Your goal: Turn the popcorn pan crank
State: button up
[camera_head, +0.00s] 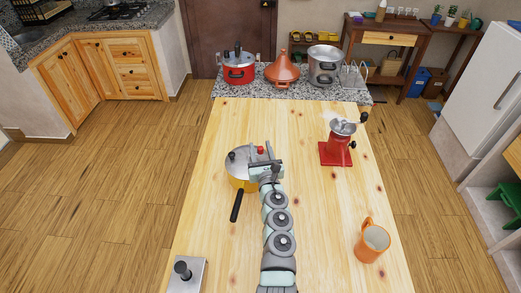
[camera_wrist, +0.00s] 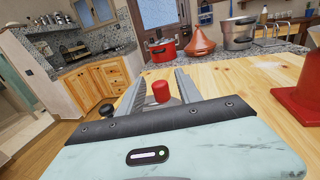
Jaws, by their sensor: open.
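The popcorn pan (camera_head: 236,178) stands on the wooden table, with a yellow body, a silver domed lid and a long black handle pointing toward the front. A red crank knob (camera_head: 260,150) shows at the lid's right side. My gripper (camera_head: 262,153) is open at the pan's right side, its fingers pointing away toward the back of the table. In the wrist view the red knob (camera_wrist: 160,91) appears between the two open fingers, with a visible gap on each side. Whether either finger touches it cannot be told. My gripper's body hides most of the pan in that view.
A red hand grinder (camera_head: 337,148) stands to the right. An orange mug (camera_head: 371,242) is at the front right, and a silver box with a black knob (camera_head: 187,275) at the front left. A red pot, a tagine and a steel pot stand on the stone counter (camera_head: 300,97) behind.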

grip_shut()
dwell(0.4)
